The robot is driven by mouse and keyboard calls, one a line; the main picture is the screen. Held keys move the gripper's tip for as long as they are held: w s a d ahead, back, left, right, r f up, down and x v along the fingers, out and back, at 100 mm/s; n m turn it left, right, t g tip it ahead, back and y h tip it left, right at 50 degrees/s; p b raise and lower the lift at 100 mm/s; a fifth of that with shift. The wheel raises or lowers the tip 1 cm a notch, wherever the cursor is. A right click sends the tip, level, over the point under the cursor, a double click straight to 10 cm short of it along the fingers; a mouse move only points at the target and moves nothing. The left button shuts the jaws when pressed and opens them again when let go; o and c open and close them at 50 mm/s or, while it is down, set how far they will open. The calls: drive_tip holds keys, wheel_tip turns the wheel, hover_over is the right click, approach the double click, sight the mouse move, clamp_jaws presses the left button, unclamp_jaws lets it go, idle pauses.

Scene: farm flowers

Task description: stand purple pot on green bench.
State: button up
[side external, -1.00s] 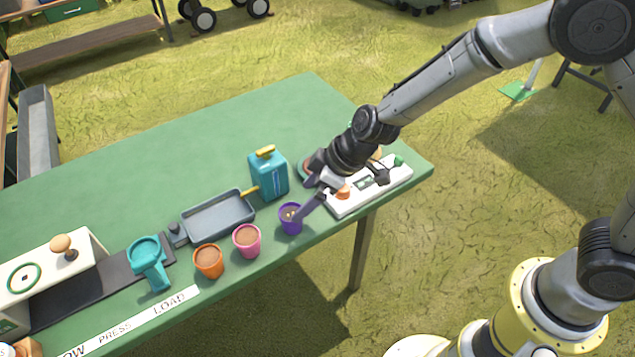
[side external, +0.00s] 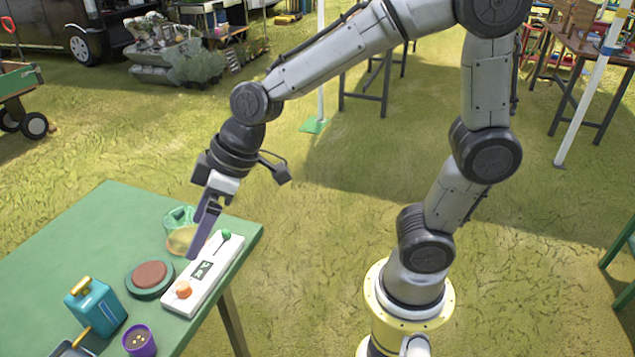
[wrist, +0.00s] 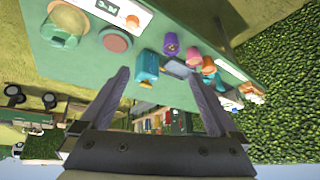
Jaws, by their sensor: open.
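The purple pot (side external: 139,341) stands upright on the green bench (side external: 118,225), near its front edge, with dark fill and small pale bits on top. It also shows in the wrist view (wrist: 171,48). My gripper (side external: 198,240) is open and empty, raised above the white panel, up and right of the pot and apart from it. In the wrist view both fingers (wrist: 159,76) are spread wide with nothing between them.
A white panel (side external: 210,270) with an orange knob and a green knob lies near the bench's right end. A round dish (side external: 150,277), a teal can (side external: 96,306) and a clear green-tinted container (side external: 181,228) stand nearby. Other pots (wrist: 193,57) stand beyond the purple one.

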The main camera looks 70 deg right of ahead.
drive_tip(key=s+d+r+m+h, duration=0.2)
drive_tip(key=s+d+m, duration=0.1)
drive_tip(key=s+d, duration=0.3)
drive_tip(key=s+d+r+m+h, duration=0.1)
drive_tip(key=s+d+m, duration=0.2)
drive_tip(key=s+d, duration=0.4)
drive_tip(key=s, duration=0.4)
drive_tip(key=shift+s+r+t+h, duration=0.15)
drive_tip(key=shift+r+t+h, duration=0.15)
drive_tip(key=shift+r+h, duration=0.1)
